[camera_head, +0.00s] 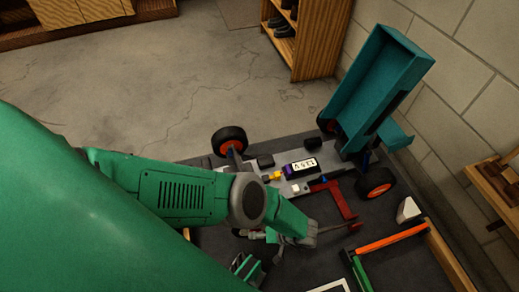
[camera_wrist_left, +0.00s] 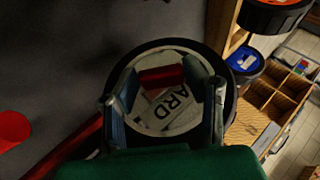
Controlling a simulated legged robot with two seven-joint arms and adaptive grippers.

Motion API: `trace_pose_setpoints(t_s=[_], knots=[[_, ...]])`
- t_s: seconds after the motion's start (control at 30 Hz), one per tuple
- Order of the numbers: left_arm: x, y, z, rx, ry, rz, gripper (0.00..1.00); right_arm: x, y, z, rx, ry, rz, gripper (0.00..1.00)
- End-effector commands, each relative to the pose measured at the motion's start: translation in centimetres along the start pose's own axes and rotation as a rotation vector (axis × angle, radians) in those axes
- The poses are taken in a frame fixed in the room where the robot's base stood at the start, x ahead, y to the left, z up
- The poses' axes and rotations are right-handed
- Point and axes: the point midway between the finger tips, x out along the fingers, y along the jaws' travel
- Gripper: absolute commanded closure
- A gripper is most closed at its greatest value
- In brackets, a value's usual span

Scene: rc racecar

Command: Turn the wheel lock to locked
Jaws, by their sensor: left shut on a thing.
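The RC car's grey chassis (camera_head: 232,178), with black tyres and orange hubs, lies on a dark mat. A red angled bar (camera_head: 338,198), possibly the wheel lock, extends from it toward the front right. My left gripper (camera_head: 318,230) is beside the bar's near end in the head view. In the left wrist view, my left gripper (camera_wrist_left: 166,100) is shut with a short red piece (camera_wrist_left: 160,76) between its fingers. A dark-rimmed round opening surrounds a pale label (camera_wrist_left: 172,108) reading "ARD" behind them. The exact contact is hard to see.
A teal open car body (camera_head: 372,85) stands tilted at the chassis's right end. An orange bar (camera_head: 392,238) and a white wedge (camera_head: 408,209) lie at the right. A wooden shelf (camera_head: 300,45) stands behind. A blue-lidded can (camera_wrist_left: 244,60) and a wooden compartment box (camera_wrist_left: 272,104) show in the wrist view.

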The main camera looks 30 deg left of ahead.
Motion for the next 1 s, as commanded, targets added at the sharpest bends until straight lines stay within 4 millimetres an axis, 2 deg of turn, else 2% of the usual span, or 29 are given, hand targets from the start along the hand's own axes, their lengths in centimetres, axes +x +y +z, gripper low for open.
trace_pose_setpoints(t_s=[0.1,0.13,0.17,0.2,0.5,0.63,0.77,1.0], knots=[[-0.3,0.4,-0.1,0.0,0.002,0.012,0.89,0.0,0.0,0.0,0.0,0.0,0.0,1.0],[-0.3,0.4,-0.1,0.0,0.002,0.013,0.57,0.0,0.0,0.0,0.0,0.0,0.0,1.0],[-0.3,0.4,-0.1,0.0,0.002,0.013,0.46,0.0,0.0,0.0,0.0,0.0,0.0,1.0],[-0.3,0.4,-0.1,0.0,0.001,0.012,0.4,0.0,0.0,0.0,0.0,0.0,0.0,1.0],[-0.2,0.2,-0.1,0.0,0.001,0.006,0.4,0.0,0.0,0.0,0.0,0.001,0.0,1.0],[-0.9,0.2,-0.1,0.001,0.0,0.006,0.4,-0.1,0.0,0.1,0.0,0.002,0.0,1.0],[-2.7,0.2,-0.2,0.002,0.001,0.008,0.4,-0.1,0.0,0.1,0.0,0.002,0.0,1.0],[-8.1,0.3,-0.1,0.001,0.002,0.009,0.4,-0.1,0.0,0.1,0.0,0.002,0.0,1.0]])
